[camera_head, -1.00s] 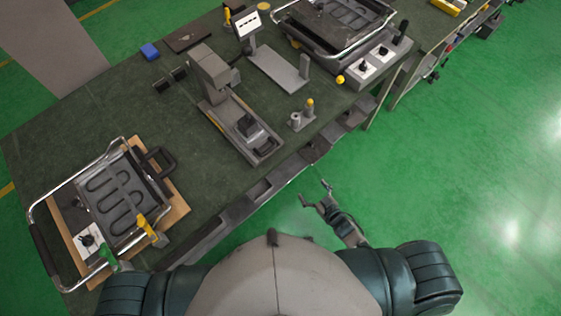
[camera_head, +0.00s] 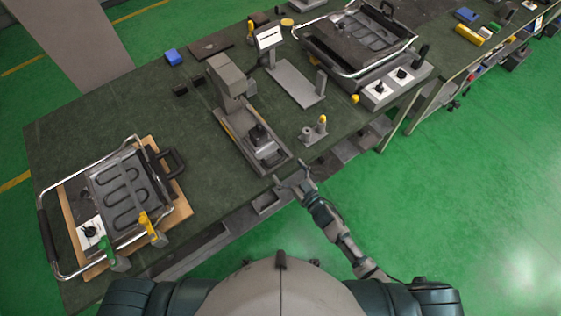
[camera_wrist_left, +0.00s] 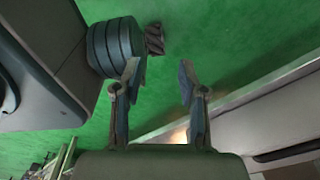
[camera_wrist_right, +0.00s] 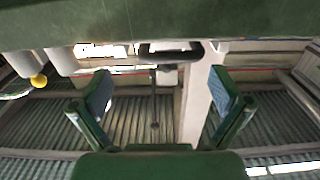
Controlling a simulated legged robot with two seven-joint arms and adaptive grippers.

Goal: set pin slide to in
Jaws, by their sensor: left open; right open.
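A small grey fixture (camera_head: 312,132) with two upright posts stands near the table's front edge in the head view. One post has a yellow tip (camera_head: 322,119); I cannot tell whether this is the pin slide or how it is set. My right gripper (camera_head: 290,176) is open and empty at the table's front edge, left of and nearer than this fixture, apart from it. In the right wrist view its open fingers (camera_wrist_right: 160,88) show, with a yellow knob (camera_wrist_right: 38,81) at the far left. My left gripper (camera_wrist_left: 160,75) is open and empty above the green floor, outside the head view.
A grey press-like device (camera_head: 262,148) stands just beyond the right gripper. A heating-element plate (camera_head: 120,190) with a chrome handle lies at the left; a similar grill unit (camera_head: 350,50) stands at the back right. The middle-left tabletop is clear.

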